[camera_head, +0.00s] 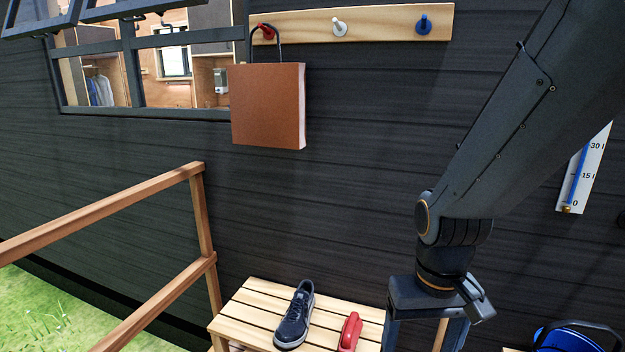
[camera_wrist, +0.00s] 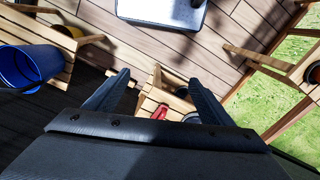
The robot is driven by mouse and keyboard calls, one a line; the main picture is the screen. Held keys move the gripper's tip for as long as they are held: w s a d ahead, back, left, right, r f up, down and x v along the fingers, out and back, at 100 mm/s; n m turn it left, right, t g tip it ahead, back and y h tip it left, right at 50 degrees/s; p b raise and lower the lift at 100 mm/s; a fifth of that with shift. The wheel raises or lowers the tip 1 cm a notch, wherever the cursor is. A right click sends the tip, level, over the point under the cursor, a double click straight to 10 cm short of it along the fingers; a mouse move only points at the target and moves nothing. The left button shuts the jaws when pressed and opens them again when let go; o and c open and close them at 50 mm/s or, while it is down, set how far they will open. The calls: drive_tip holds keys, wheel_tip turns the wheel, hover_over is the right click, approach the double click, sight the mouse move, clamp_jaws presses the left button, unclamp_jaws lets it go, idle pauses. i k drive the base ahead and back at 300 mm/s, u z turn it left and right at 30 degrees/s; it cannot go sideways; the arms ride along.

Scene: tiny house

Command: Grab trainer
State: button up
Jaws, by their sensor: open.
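The trainer (camera_head: 294,316) is a dark blue shoe with a pale sole. It stands on the left part of a slatted wooden bench (camera_head: 245,310) at the bottom of the head view. In the wrist view a dark shape by the right finger may be the trainer, mostly hidden. My gripper (camera_head: 424,335) points down to the right of the bench, apart from the trainer. Its two fingers also show in the wrist view (camera_wrist: 158,80), spread with nothing held between them.
A red object (camera_head: 350,332) lies on the bench right of the trainer. A blue bucket (camera_head: 570,338) is at lower right. A wooden railing (camera_head: 205,220) stands left of the bench. A brown bag (camera_head: 268,105) hangs from a peg rail on the dark wall.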

sight(292, 330)
drive_tip(key=z, duration=2.65)
drive_tip(key=k, duration=0.95)
drive_tip(key=u, duration=2.05)
